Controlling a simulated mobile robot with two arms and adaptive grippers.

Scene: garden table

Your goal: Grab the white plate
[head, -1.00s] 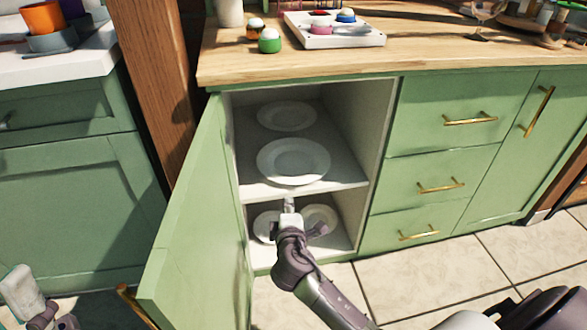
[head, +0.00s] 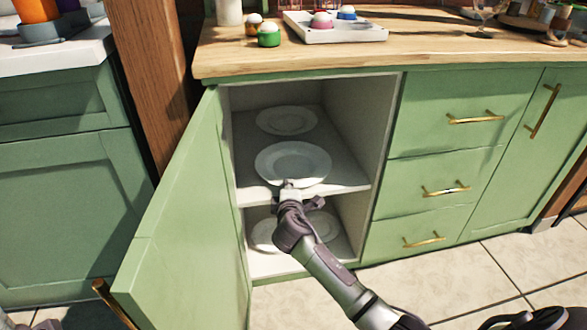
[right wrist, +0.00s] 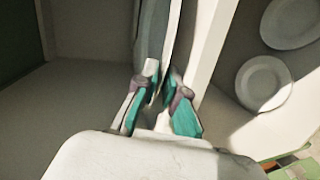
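A white plate (head: 292,160) lies flat at the front of the upper shelf in the open cabinet. A second white plate (head: 286,121) lies behind it. My right gripper (head: 289,184) is at the near rim of the front plate. In the right wrist view, the teal-padded fingers (right wrist: 159,75) are apart, on either side of the plate's edge-on rim (right wrist: 153,35). I cannot tell whether they touch it. Only a sliver of what looks like my left gripper (head: 48,325) shows at the bottom left; its fingers are hidden.
Plates on the lower shelf (head: 262,234) are partly behind my right arm; two show in the wrist view (right wrist: 263,84). The open green door (head: 185,215) bounds the left side, drawers (head: 440,185) the right. The wooden countertop (head: 400,50) is above.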

